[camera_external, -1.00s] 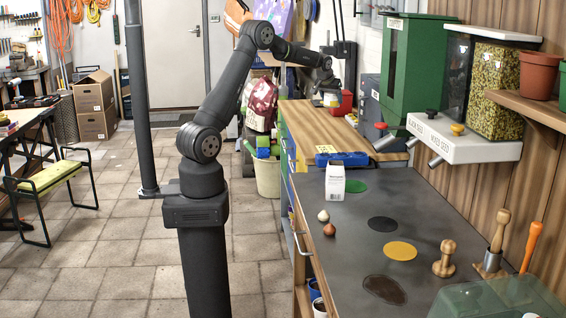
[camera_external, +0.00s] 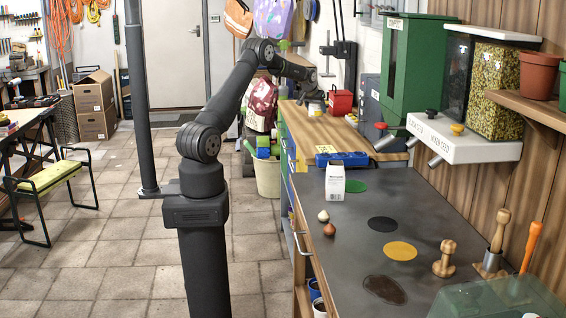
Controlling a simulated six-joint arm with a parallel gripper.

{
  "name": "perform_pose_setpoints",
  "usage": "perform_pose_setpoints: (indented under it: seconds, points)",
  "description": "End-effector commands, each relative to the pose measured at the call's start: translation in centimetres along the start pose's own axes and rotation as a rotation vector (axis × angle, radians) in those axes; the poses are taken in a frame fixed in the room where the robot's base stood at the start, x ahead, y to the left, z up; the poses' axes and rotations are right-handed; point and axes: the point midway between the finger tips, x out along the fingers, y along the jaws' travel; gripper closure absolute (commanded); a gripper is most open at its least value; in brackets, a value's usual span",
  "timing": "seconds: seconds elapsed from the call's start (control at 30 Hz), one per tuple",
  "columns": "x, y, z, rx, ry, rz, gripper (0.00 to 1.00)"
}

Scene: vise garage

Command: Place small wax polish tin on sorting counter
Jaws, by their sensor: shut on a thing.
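My gripper (camera_external: 314,99) is at the far end of my arm, low over the far left part of the wooden-topped counter (camera_external: 345,135). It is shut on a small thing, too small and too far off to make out. I cannot pick out the small wax polish tin for certain in this view. Which surface is the sorting counter is not marked; a grey counter (camera_external: 440,215) with green, black, yellow and brown round patches lies nearer the camera.
A red box (camera_external: 341,103) stands just right of my gripper. Green and seed-filled dispensers (camera_external: 412,70) line the right wall. The grey counter's middle is mostly clear.

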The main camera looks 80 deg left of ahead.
Motion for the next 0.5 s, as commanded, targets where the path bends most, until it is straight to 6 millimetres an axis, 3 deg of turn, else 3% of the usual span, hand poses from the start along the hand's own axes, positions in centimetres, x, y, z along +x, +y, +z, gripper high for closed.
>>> perform_pose_setpoints:
  seconds: [0.17, 0.5]
  points:
    - [2.1, 0.0, 1.3, 0.001, 0.000, 0.000, 0.66]
    - [2.4, 0.1, 1.5, 0.001, 0.001, 0.000, 0.66]
